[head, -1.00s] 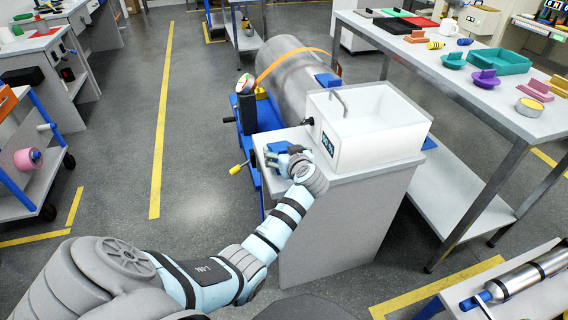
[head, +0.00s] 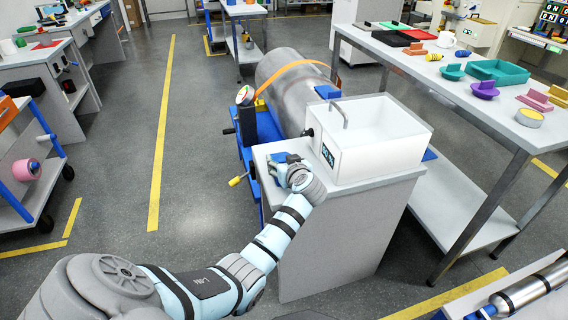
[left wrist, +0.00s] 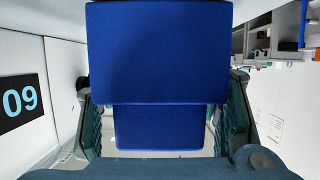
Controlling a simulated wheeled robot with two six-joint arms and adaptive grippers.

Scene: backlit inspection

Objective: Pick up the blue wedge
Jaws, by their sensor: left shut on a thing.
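The blue wedge (left wrist: 158,55) fills the middle of the left wrist view as a broad blue block with a narrower blue part below it. My left gripper (left wrist: 160,118) is shut on it, with a finger on each side. In the head view the left gripper (head: 282,166) is at the left end of the grey cabinet top (head: 375,176), beside the white basin. Only a little of the wedge shows there, past the wrist. I cannot tell whether the wedge still touches the top. My right gripper is not in view.
The white basin (head: 375,151) with a 09 display and a tap stands close to the right of the left gripper. A big metal cylinder (head: 290,88) lies behind. A table (head: 420,62) with coloured parts stands at the right. Floor is clear to the left.

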